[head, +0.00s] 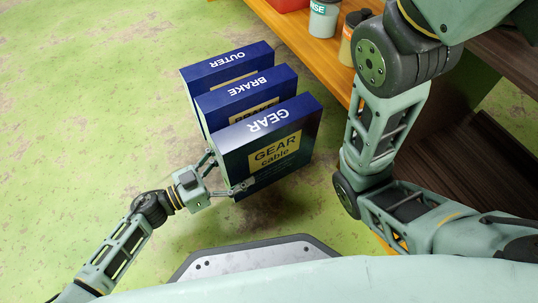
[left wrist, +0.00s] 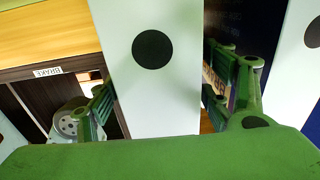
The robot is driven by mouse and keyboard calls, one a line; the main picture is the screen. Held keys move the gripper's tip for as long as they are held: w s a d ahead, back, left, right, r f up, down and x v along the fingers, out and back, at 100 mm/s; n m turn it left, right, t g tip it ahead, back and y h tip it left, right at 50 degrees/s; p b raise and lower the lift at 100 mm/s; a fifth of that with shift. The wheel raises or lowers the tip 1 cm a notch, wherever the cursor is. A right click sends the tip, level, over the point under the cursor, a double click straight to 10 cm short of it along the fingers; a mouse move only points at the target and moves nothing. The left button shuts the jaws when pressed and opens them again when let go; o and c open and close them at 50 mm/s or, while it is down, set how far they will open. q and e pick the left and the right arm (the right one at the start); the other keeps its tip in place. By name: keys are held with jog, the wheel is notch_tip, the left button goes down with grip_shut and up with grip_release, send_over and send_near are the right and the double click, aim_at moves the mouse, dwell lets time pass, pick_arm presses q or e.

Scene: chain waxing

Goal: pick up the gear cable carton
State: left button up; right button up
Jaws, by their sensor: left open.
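In the left wrist view, the carton's white end with a black dot (left wrist: 152,85) lies between the fingers of my left gripper (left wrist: 168,100). I cannot tell if either finger touches. My right arm shows in the head view, but its gripper does not.
The brake carton (head: 247,92) stands close behind the gear carton, and the outer carton (head: 226,66) behind that. An orange bench top (head: 292,33) with jars (head: 323,20) is to the right. Green floor (head: 90,110) is clear on the left.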

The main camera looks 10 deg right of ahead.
pick_arm(q)
jog(key=shift+b+x, duration=0.3)
jog(key=shift+x, duration=0.75)
grip_shut()
jog(key=shift+w+r, duration=0.1)
jog(key=shift+r, duration=0.1)
